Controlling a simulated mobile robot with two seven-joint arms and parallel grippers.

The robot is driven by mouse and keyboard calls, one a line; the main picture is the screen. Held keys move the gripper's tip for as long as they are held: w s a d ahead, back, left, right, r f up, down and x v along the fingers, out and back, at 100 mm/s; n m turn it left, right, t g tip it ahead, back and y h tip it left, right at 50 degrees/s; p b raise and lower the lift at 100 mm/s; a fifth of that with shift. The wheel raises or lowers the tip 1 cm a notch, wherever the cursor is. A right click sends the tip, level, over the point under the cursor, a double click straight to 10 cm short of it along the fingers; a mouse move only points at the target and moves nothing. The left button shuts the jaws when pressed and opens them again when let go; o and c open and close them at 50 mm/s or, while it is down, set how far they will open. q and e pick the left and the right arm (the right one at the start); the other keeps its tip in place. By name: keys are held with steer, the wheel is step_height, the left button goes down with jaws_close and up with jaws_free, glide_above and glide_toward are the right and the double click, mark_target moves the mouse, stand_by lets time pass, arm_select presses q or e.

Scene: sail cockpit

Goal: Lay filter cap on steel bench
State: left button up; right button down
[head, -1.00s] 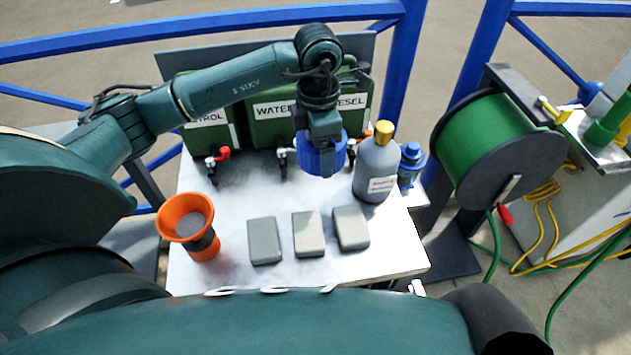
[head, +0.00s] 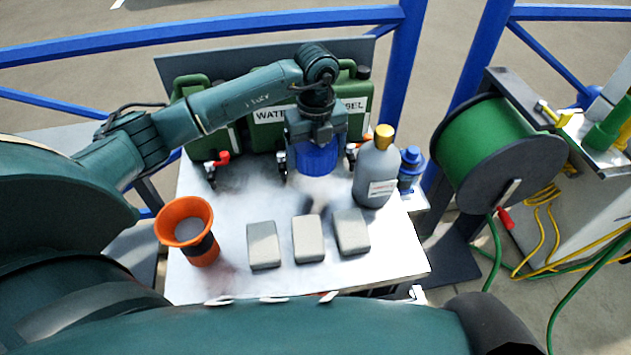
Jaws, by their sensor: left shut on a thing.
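The blue filter cap (head: 316,160) is in my left gripper (head: 314,142), which points down and is shut on it. The cap is above the back part of the steel bench (head: 220,272), in front of the green cans; I cannot tell how wide the gap under it is. A dark shadow shows on the bench in front of it. The fingertips are partly hidden by the wrist and cap. My right gripper is not in view.
An orange funnel (head: 186,222) stands at the bench's left. Three grey blocks (head: 308,240) lie along the front. A grey bottle with a gold cap (head: 376,172) stands at the right, near a blue filter housing (head: 410,168). Green cans (head: 262,112) line the back.

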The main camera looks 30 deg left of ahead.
mark_target(316, 188)
arm_select(q)
step_height(316, 188, down, 8)
steer(key=shift+f, duration=0.25)
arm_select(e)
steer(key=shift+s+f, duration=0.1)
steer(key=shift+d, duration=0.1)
arm_select(q)
steer(key=shift+f, duration=0.2)
steer(key=o, duration=0.7)
steer(key=shift+o, duration=1.3)
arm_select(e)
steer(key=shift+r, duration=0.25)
arm_select(q)
steer(key=shift+r, duration=0.1)
